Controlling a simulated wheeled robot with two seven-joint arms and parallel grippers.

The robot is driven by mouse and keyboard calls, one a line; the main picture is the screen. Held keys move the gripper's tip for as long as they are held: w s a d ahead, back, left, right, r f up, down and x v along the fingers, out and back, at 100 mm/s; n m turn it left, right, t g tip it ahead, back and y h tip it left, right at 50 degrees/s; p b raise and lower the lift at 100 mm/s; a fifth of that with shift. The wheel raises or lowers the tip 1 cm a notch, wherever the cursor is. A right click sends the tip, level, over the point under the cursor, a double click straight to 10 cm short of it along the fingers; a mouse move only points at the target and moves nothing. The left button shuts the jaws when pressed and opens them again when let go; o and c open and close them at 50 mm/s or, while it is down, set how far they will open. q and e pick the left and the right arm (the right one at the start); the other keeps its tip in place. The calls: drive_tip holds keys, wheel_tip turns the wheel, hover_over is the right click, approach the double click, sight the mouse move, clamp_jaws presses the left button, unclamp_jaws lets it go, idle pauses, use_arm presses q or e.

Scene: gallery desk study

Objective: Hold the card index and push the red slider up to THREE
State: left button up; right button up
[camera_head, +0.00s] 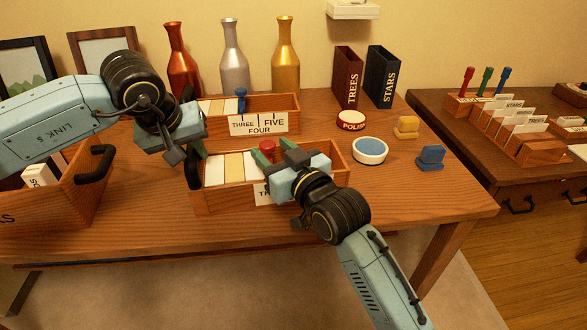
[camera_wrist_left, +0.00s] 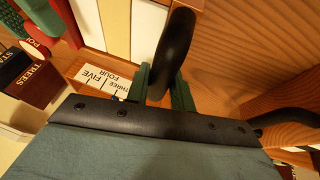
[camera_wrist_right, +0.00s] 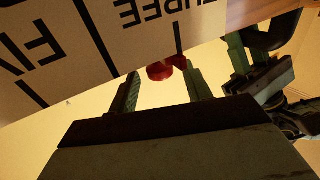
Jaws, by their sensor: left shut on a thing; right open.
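The front card index (camera_head: 226,200) is a wooden box of upright cards on the desk. My left gripper (camera_head: 191,152) is shut on the black handle (camera_wrist_left: 174,45) at the box's left end. The red slider (camera_head: 267,147) stands up at the box's top, close to my right gripper (camera_head: 272,158). In the right wrist view the red slider (camera_wrist_right: 160,70) shows between the open fingers; I cannot tell if they touch it. The white label (camera_wrist_right: 100,45) there reads THREE, with part of FIVE. My right gripper hides most of the label in the head view.
A second card index (camera_head: 280,104) with a blue slider (camera_head: 240,95) stands just behind. Three bottles (camera_head: 232,60) are at the back. A wooden box (camera_head: 85,210) stands left.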

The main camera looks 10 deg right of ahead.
drive_tip(key=v, duration=0.9)
drive_tip(key=shift+s, duration=0.15)
use_arm(q)
drive_tip(key=o, duration=1)
drive_tip(key=v, duration=1.2)
drive_tip(key=shift+s, duration=0.15)
use_arm(e)
drive_tip(key=shift+s, duration=0.15)
